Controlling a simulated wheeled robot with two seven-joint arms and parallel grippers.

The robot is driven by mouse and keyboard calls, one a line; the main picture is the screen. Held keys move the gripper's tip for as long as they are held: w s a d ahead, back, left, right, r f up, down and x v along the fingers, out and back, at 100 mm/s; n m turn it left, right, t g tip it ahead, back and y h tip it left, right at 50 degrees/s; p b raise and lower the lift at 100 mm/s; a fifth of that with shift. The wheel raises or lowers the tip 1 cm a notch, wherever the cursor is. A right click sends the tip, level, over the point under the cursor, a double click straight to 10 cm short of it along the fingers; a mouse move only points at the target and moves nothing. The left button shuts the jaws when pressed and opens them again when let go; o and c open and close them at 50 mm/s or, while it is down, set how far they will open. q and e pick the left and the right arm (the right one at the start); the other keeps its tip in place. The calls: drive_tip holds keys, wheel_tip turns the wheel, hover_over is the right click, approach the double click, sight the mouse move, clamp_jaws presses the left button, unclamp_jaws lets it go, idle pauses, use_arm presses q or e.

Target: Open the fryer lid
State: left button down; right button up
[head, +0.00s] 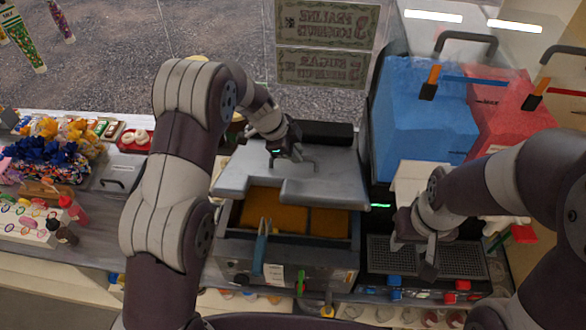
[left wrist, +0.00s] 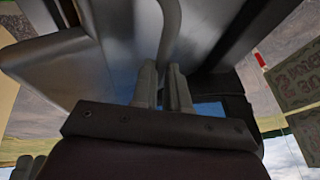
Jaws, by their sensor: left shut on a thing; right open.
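The fryer (head: 290,262) stands in the middle of the counter, with orange-brown oil (head: 262,203) showing in its vats. Its grey metal lid (head: 238,172) is above the back of the vats and looks partly raised, its front edge clear of the oil. My left gripper (head: 290,158) is over the lid. In the left wrist view its fingers (left wrist: 164,88) are shut on the curved lid handle (left wrist: 170,35), beside the lid's metal face (left wrist: 60,65). My right gripper (head: 422,248) is open and empty, apart from the fryer, over the drip tray of the drinks machine.
The slush machine with blue (head: 420,120) and red (head: 505,105) tanks stands right of the fryer. A blue-handled tool (head: 262,245) hangs at the fryer's front. Signs (head: 325,25) hang behind.

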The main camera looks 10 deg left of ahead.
use_arm(q)
drive_tip(key=shift+w+r, duration=0.65)
drive_tip(key=shift+w, duration=0.25)
drive_tip(key=shift+w+r, duration=0.65)
drive_tip(key=shift+w, duration=0.2)
use_arm(e)
drive_tip(key=shift+s, duration=0.1)
use_arm(q)
drive_tip(key=c, duration=1.2)
unclamp_jaws()
drive_tip(key=shift+c, duration=0.2)
drive_tip(key=shift+o, duration=0.6)
drive_tip(key=shift+w+f, duration=0.2)
drive_tip(key=shift+w, duration=0.35)
use_arm(e)
drive_tip(key=shift+w+f, duration=0.15)
drive_tip(key=shift+w, duration=0.35)
use_arm(q)
drive_tip(key=shift+s+r, duration=0.15)
use_arm(e)
drive_tip(key=shift+s, duration=0.1)
use_arm(q)
drive_tip(key=b+v, duration=0.4)
drive_tip(key=v, duration=0.8)
drive_tip(key=shift+a+r+b, duration=0.15)
drive_tip(key=shift+r+b, duration=0.05)
drive_tip(key=shift+b, duration=0.2)
use_arm(e)
wheel_tip(320, 180, down, 5)
drive_tip(key=shift+r, duration=0.1)
